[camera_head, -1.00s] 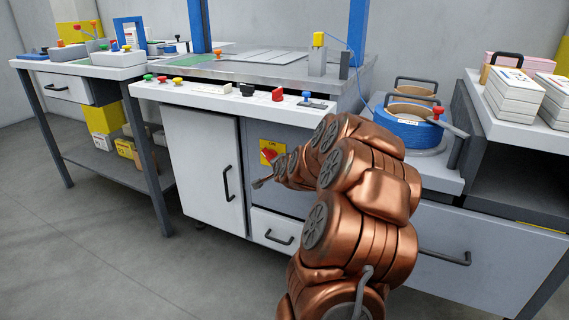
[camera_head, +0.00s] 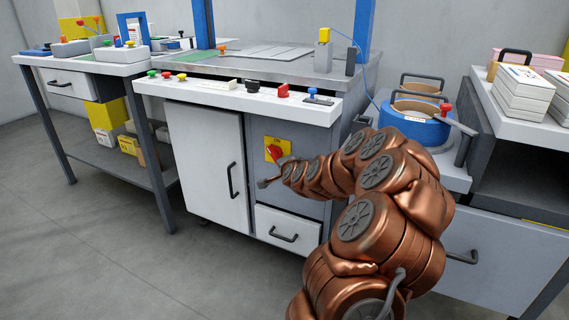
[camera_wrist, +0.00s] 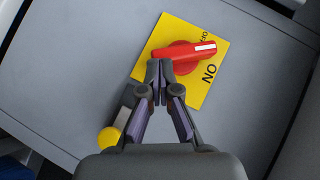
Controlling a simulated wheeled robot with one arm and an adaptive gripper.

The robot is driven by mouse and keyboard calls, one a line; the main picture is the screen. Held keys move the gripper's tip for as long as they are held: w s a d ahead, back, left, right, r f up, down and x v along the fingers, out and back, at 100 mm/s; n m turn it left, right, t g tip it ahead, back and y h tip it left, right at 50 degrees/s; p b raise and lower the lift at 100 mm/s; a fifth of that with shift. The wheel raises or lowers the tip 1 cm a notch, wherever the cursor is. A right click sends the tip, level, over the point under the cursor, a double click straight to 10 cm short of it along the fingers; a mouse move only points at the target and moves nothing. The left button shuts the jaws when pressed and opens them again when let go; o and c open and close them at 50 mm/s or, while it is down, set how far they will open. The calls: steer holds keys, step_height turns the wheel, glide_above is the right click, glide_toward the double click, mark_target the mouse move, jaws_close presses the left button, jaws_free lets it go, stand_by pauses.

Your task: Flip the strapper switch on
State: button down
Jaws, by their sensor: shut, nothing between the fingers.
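The strapper switch is a red rotary knob (camera_head: 275,153) on a yellow plate (camera_head: 270,142), set in the grey front panel of the strapper bench. In the wrist view the red knob (camera_wrist: 183,57) lies slantwise on the yellow plate (camera_wrist: 168,37), its white-marked end pointing right and slightly up. That end lies between the OFF and ON labels, closer to OFF. My gripper (camera_wrist: 160,64) is shut and empty, its fingertips at the knob's left end; I cannot tell whether they touch. In the head view my gripper (camera_head: 264,184) is just below the plate.
A white cabinet door (camera_head: 205,165) with a dark handle is left of the panel, and a drawer (camera_head: 287,229) is below. A white ledge (camera_head: 215,99) with several coloured knobs overhangs the panel. A blue strap reel (camera_head: 412,125) stands right. Floor is open at lower left.

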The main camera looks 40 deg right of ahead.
steer(key=shift+w+f, duration=0.1)
steer(key=shift+f, duration=0.3)
stand_by(1.5)
steer(key=shift+w+a+f+p, duration=0.15)
steer(key=shift+w+f+p, duration=0.1)
steer(key=shift+f+p, duration=0.25)
stand_by(0.9)
stand_by(0.5)
